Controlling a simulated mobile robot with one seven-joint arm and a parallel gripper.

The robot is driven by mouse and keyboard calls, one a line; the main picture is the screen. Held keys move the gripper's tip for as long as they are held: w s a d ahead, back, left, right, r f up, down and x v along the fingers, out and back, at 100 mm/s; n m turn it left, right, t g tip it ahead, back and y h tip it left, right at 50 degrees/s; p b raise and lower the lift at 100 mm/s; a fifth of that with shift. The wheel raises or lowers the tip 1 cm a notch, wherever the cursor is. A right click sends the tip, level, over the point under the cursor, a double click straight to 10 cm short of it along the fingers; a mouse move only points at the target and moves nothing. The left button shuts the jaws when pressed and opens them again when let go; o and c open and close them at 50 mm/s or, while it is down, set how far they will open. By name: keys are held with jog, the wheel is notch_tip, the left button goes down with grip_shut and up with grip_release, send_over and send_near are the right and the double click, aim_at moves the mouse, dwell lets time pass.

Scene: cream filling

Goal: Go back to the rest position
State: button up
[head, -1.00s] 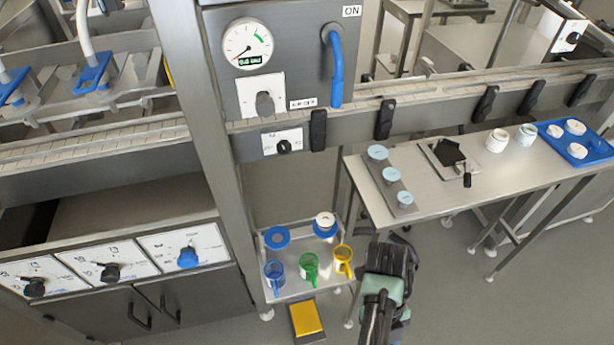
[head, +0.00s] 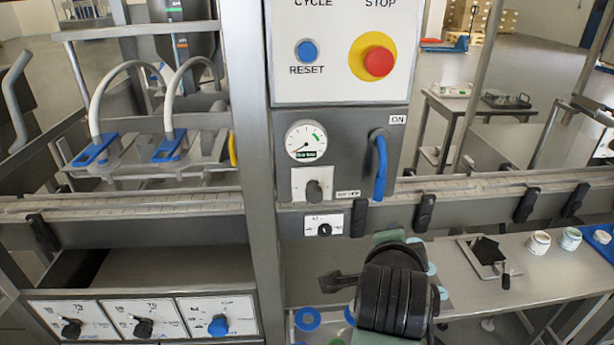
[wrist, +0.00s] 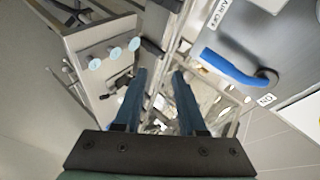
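The gripper is open and empty. In the head view my arm hides part of the side table and much of the small cart below.
The blue lever (head: 380,165) is on the panel above my arm; it also shows in the wrist view (wrist: 235,68). The steel side table (head: 490,297) at right holds a tray (head: 483,256) and white cups (head: 539,241). A red stop button (head: 379,61) sits higher.

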jog(key=s+a+r+n+t, duration=0.1)
jog(key=a+r+n+t, duration=0.2)
jog(key=r, duration=0.6)
jog(key=s+a+r+n+t+p, duration=0.1)
jog(key=a+r+n+t, duration=0.2)
jog(key=r, duration=0.5)
jog(key=s+a+r+n+t, duration=0.1)
jog(key=a+r+n+t, duration=0.15)
jog(key=r, duration=0.65)
jog(key=s+a+r+n+t+y, duration=0.2)
jog(key=s+a+r+n+t, duration=0.1)
jog(key=s+r, duration=0.3)
jog(key=s+a+r+n+t+y, duration=0.2)
jog(key=s+r+n+t, duration=0.3)
jog(key=r, duration=0.5)
jog(key=s+a+n+p, duration=0.1)
jog(key=s, duration=0.1)
jog(key=shift+s, duration=0.3)
jog(key=shift+a, duration=0.1)
